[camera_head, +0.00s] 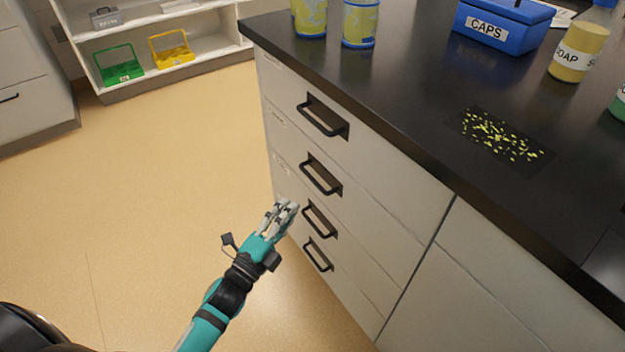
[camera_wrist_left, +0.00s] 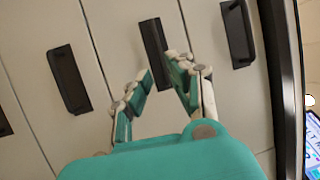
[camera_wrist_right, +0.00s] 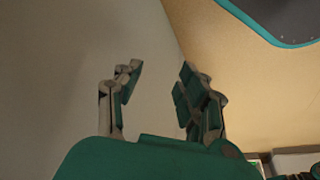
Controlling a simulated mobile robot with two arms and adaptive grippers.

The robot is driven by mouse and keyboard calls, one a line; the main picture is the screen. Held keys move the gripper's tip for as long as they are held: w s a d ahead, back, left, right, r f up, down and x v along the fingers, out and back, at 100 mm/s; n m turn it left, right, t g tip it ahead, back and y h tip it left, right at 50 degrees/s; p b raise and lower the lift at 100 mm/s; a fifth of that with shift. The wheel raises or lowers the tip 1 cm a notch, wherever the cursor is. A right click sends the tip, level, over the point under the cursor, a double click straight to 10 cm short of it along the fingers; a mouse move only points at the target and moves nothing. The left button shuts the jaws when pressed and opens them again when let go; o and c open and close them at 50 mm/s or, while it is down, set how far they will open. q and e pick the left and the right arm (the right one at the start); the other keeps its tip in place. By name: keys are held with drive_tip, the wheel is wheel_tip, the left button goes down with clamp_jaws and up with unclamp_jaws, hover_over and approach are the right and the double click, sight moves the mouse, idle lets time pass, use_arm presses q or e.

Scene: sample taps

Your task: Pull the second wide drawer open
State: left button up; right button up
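The second wide drawer's dark handle (camera_head: 320,176) is below the top drawer's handle (camera_head: 322,118) in the head view. The drawer is shut, flush with the light cabinet front. My left gripper (camera_head: 284,209) is open, left of and a little below that handle in the picture. In the left wrist view the second handle (camera_wrist_left: 155,55) lies ahead, between the spread fingers (camera_wrist_left: 158,80) as seen from there. It looks ungripped, and the remaining distance is hard to tell. My right gripper (camera_wrist_right: 157,85) is open and empty in the right wrist view. It does not show in the head view.
The third handle (camera_head: 319,220) and bottom handle (camera_head: 318,255) sit lower on the same front. The black countertop (camera_head: 400,110) overhangs the drawers and bears a blue CAPS box (camera_head: 500,25), jars and scattered yellow bits. The floor (camera_head: 150,190) left of the drawers is clear.

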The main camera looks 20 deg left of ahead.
sight(313, 179)
use_arm(q)
drive_tip(key=b+x, duration=0.1)
drive_tip(key=x, duration=0.9)
drive_tip(key=shift+w+d, duration=0.1)
drive_tip(key=shift+w, duration=0.2)
clamp_jaws()
